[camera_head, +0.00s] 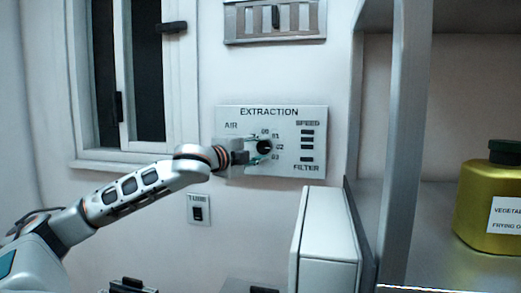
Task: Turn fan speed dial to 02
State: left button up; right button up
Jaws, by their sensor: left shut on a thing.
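The fan speed dial (264,147) is a round black knob on the grey extraction panel (311,115) on the wall. Labels 00, 01, 02 and 03 run around its upper and right side. My left gripper (258,150) reaches in from the left and is shut on the dial. The gripper covers the dial's left side and part of the panel. I cannot tell exactly which number the dial's pointer faces. My right gripper is not in view.
A "TURBO"-like labelled switch (198,209) sits on the wall below. A window (140,80) is at the left. A white box-shaped unit (325,235) stands below the panel. Shelving with a gold oil container (487,205) is at the right. A vent (275,20) is above.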

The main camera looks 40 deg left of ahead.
pick_arm(q)
jog(key=o, duration=1.1)
jog(key=shift+s+a, duration=0.15)
jog(key=shift+s, duration=0.75)
jog(key=shift+s+d, duration=0.3)
jog(key=shift+s, duration=0.2)
jog(key=shift+s+d+r, duration=0.15)
jog(key=shift+s+d, duration=0.05)
jog(key=shift+s, duration=0.3)
send_near(264, 147)
jog(key=s, duration=0.3)
jog(key=shift+s+d, duration=0.15)
